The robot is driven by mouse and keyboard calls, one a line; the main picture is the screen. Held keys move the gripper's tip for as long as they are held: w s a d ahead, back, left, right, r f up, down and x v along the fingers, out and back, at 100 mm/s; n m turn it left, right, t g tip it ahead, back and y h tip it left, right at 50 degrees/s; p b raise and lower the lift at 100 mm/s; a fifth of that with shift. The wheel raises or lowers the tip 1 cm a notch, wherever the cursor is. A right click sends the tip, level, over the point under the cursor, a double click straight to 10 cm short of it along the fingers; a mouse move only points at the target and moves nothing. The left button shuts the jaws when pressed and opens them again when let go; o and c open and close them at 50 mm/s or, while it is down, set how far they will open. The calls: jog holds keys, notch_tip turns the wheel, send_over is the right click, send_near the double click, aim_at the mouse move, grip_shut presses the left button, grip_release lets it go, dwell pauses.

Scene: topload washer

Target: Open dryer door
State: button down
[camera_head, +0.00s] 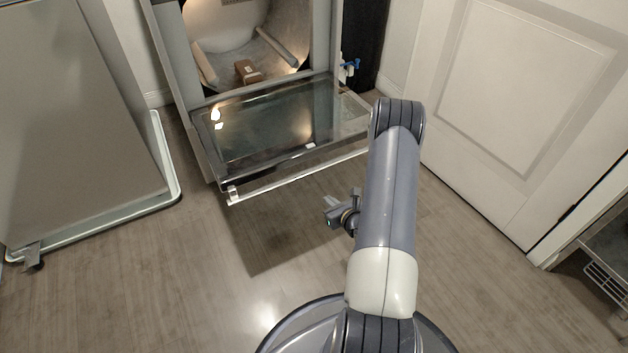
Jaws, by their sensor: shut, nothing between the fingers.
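The dryer (178,50) stands at the top of the head view with its drum opening in sight. Its glass door (265,125) is swung down and lies about level in front of the opening. A clear handle bar (300,180) runs along the door's front edge. A small brown box-like item (248,72) sits inside the drum. My gripper (328,208) is beyond the door's front edge, on the near side and to the right, over the floor. It looks apart from the handle. Its fingers are small here and appear shut, with nothing in them.
A grey appliance or cabinet (75,120) on a pale tray (168,165) stands at the left. A white panelled door (530,90) is at the right. A blue valve (350,66) is on the wall beside the dryer. The wooden floor (150,270) is clear at the front left.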

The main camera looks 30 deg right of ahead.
jog(key=d+b+x, duration=0.1)
jog(key=b+x, duration=0.3)
jog(key=x, duration=0.6)
jog(key=shift+w+a+r, duration=0.1)
jog(key=shift+a+r, duration=0.05)
jog(key=shift+r, duration=0.95)
jog(key=shift+a+r, duration=0.15)
jog(key=shift+r, duration=0.95)
